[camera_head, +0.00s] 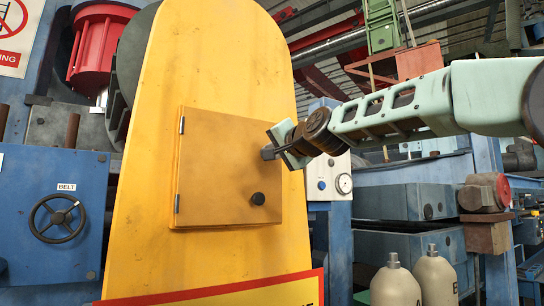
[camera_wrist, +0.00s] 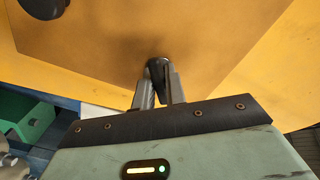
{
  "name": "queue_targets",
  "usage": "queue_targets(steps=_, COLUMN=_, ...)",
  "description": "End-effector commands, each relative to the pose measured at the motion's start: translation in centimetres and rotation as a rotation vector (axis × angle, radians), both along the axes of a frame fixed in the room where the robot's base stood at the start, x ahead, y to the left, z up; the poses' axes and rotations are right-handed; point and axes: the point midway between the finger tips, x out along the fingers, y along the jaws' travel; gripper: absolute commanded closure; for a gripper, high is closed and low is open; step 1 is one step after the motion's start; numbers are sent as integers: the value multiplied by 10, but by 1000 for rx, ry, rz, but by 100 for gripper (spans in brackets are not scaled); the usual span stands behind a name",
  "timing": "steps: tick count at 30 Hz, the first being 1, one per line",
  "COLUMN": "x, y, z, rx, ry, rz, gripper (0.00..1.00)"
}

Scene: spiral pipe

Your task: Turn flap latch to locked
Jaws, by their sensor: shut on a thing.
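The flap (camera_head: 218,165) is a square yellow-orange door on the tall yellow housing, lying flat against it with hinges at its left edge. My gripper (camera_head: 270,152) reaches in from the right to the flap's right edge. In the wrist view my gripper's grey fingers (camera_wrist: 160,92) are shut on the flap latch (camera_wrist: 157,68), a small dark rounded piece at the flap's edge. The fingers hide most of the latch, so its angle cannot be told. A black round knob (camera_head: 258,198) sits on the flap's lower right, apart from my gripper; it also shows in the wrist view (camera_wrist: 44,8).
A blue panel with a black handwheel (camera_head: 58,218) stands at the left. A gauge panel (camera_head: 328,180) is just right of the housing, behind my gripper. Two beige bottles (camera_head: 396,285) stand at the lower right.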

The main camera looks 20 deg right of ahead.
Motion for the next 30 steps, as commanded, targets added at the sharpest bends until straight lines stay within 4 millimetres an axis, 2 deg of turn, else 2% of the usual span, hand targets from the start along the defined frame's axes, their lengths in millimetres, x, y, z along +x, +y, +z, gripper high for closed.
queue_targets(steps=18, x=0, y=0, z=-4, rx=-561, ry=-141, rz=-1, gripper=100)
queue_targets(steps=30, x=0, y=0, z=-2, rx=-819, ry=-204, rz=1, gripper=100)
